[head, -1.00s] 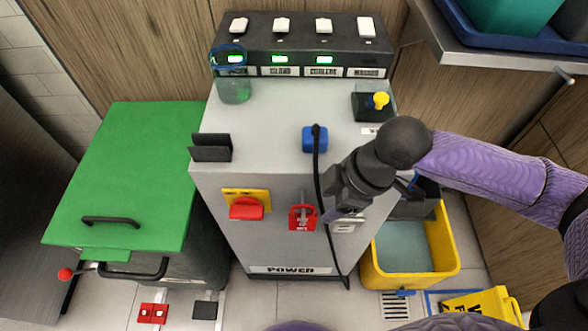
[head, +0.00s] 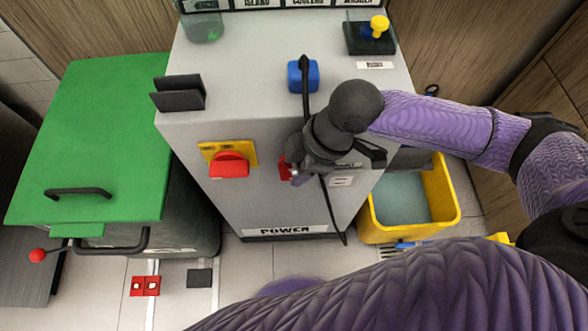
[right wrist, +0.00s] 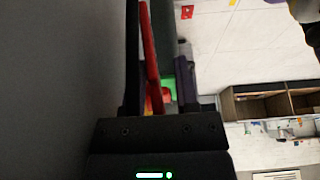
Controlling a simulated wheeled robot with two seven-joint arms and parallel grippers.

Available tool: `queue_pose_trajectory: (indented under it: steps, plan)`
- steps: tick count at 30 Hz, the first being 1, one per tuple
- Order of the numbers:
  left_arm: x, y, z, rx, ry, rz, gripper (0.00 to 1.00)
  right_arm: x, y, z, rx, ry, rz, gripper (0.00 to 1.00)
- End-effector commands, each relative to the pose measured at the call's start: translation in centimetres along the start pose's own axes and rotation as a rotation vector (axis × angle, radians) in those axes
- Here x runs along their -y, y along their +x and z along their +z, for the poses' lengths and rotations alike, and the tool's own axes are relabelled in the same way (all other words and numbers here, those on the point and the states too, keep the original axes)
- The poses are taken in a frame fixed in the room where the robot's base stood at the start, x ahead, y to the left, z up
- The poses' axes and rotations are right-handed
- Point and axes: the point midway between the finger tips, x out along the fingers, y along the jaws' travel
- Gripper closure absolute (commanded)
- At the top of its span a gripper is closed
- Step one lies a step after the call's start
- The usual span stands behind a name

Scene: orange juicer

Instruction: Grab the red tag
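The red tag (head: 285,168) hangs on the front of the grey power cabinet (head: 262,205). In the head view my right gripper (head: 297,178) covers most of it, leaving only a red edge at the gripper's left. In the right wrist view the tag (right wrist: 150,60) appears edge-on as a thin red strip between my open fingers, closer to the left finger. A gap shows between the tag and the right finger (right wrist: 185,80). I cannot tell whether the left finger touches it. My left gripper is not in view.
A black cable (head: 326,205) runs down the cabinet front beside my right gripper from a blue plug (head: 303,76). A red switch (head: 229,166) sits left of the tag. A green-lidded bin (head: 95,135) stands left, a yellow bucket (head: 447,190) right.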

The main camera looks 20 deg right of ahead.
Motion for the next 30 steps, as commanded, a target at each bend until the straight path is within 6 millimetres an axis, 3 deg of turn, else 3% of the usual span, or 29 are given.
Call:
queue_pose_trajectory:
  steps: [1,5,17,22,30]
  plan:
    - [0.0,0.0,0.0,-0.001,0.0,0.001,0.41,0.0,0.0,0.0,0.0,0.0,0.0,0.75]
    - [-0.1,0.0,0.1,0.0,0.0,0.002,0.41,0.0,0.0,0.0,0.0,0.0,0.0,1.0]
    - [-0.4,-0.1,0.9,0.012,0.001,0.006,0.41,0.0,-0.1,0.0,0.0,0.0,0.0,1.0]
    - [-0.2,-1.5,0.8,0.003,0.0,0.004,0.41,0.0,-1.2,-0.5,-0.002,0.0,0.002,1.0]
    - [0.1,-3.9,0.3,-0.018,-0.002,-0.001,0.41,6.6,-1.2,-0.5,-0.002,-0.001,-0.005,1.0]
